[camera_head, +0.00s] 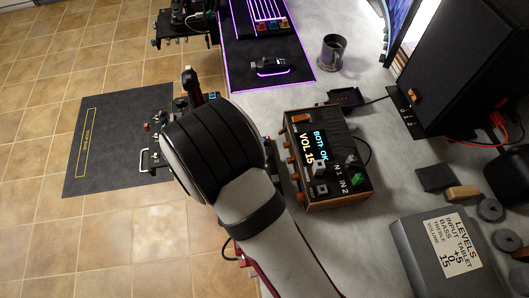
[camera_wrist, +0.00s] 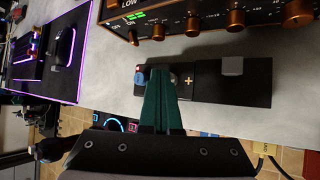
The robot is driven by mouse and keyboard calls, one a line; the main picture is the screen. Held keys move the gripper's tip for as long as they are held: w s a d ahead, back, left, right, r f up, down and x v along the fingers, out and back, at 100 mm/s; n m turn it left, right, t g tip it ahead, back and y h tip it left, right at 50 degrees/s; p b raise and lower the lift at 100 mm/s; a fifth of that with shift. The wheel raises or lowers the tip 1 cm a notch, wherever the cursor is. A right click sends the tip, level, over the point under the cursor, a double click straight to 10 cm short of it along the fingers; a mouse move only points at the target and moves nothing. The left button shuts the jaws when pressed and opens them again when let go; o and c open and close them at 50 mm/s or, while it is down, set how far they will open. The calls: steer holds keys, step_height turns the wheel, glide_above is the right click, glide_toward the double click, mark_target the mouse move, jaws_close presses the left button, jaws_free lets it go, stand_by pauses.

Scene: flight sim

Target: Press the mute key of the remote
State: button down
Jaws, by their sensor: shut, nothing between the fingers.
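The dark remote (camera_wrist: 205,84) lies on the grey desk in the wrist view, in front of the amplifier. It shows a raised grey key (camera_wrist: 232,65) at its right, a plus mark in its middle and a blue key (camera_wrist: 140,77) at its left end. I cannot read which key is mute. My gripper (camera_wrist: 160,72) has teal fingers, shut together and empty. Their tips overlap the remote's left part, just right of the blue key, and hide some of its face. I cannot tell whether they touch it. In the head view my arm covers the gripper and most or all of the remote.
The amplifier (camera_head: 325,155) reads VOL 15 and BOTH OK; its knobs stand close behind the remote. A mug (camera_head: 332,50), a black speaker (camera_head: 465,70) and a grey LEVELS panel (camera_head: 410,240) are farther off. A purple-edged mat (camera_head: 285,75) holds a mouse.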

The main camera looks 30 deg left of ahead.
steer(key=shift+r, duration=0.8)
step_height(320, 180, up, 5)
steer(key=shift+r, duration=0.1)
stand_by(0.8)
